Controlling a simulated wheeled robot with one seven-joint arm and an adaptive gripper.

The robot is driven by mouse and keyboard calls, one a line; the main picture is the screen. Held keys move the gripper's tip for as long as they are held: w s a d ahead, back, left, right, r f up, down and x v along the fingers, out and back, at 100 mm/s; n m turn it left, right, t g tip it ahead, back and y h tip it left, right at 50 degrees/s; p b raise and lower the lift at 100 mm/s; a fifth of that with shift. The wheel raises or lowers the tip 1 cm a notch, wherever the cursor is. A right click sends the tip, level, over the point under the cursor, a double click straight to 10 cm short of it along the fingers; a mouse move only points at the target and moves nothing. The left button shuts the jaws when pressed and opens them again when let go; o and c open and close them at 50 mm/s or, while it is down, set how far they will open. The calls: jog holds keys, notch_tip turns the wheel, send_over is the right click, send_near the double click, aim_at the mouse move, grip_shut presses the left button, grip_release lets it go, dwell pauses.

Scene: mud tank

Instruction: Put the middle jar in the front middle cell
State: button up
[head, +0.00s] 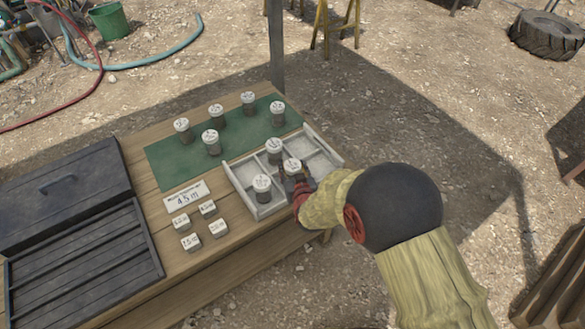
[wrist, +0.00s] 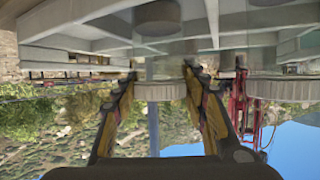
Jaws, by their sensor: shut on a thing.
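My gripper (head: 300,187) is shut on a clear jar with a white lid (head: 293,166), upright at the front middle cell of the pale divided tray (head: 268,212). Whether the jar's base touches the cell floor cannot be told. In the upside-down wrist view, the jar's ribbed lid (wrist: 158,91) sits between the two fingers (wrist: 160,78). One jar (head: 262,187) stands in the front left cell and another (head: 274,150) in the back middle cell. My fingers hide much of the held jar's lower part.
Several lidded jars stand on the green mat (head: 160,158) behind the tray. A "45 m" card (head: 186,195) and several small label blocks (head: 190,242) lie left of the tray. A dark slatted case (head: 80,250) is at the far left. The tray's right cells look empty.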

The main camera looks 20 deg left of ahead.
jog(key=o, duration=1)
jog(key=shift+f, duration=0.2)
jog(key=o, duration=0.4)
jog(key=shift+o, duration=0.3)
jog(key=shift+r, duration=0.15)
jog(key=shift+s+r, duration=0.2)
jog(key=p+v, duration=0.3)
jog(key=v, duration=0.8)
jog(key=shift+s+d, duration=0.25)
